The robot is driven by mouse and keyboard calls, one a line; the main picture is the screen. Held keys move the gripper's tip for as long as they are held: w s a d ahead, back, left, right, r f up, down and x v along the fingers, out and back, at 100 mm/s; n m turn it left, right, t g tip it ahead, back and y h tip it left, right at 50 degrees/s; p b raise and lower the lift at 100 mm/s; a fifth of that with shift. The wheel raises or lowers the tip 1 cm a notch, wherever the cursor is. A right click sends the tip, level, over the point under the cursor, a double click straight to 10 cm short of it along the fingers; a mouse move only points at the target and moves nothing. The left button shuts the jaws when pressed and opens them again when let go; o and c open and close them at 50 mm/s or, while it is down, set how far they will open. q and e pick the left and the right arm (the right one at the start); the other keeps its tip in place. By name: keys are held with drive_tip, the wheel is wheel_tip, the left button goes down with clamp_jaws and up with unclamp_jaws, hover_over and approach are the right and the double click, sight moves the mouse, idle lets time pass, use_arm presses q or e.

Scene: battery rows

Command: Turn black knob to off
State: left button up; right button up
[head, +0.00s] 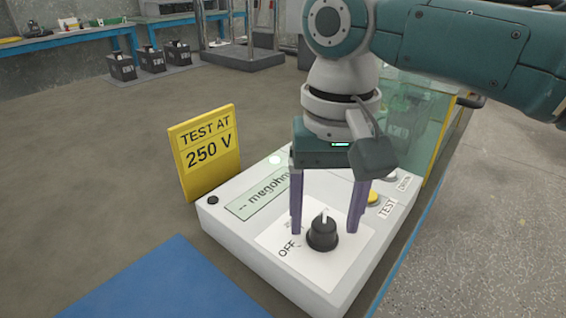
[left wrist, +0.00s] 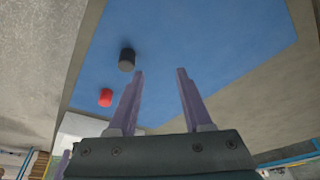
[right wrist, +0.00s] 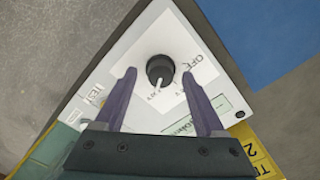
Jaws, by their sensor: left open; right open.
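The black knob (head: 322,235) sits on the white front plate of the megohmmeter box (head: 270,268). Its white pointer line points away from the front edge in the head view, not at the OFF label (head: 287,249), which is to its left. My right gripper (head: 325,231) is open and points down, with one finger on each side of the knob. In the right wrist view the knob (right wrist: 160,70) shows between the fingertips, with gaps visible. I cannot tell whether the tips reach knob height. My left gripper (left wrist: 160,72) is open and empty in the left wrist view.
A yellow sign (head: 205,152) reading "TEST AT 250 V" stands left of the box. A yellow button (head: 373,197) is beside the TEST label. A blue mat (head: 170,285) lies in front. The left wrist view shows a black cylinder (left wrist: 127,59) and a red one (left wrist: 105,97).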

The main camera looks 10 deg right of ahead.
drive_tip(key=shift+c, duration=0.4)
clamp_jaws()
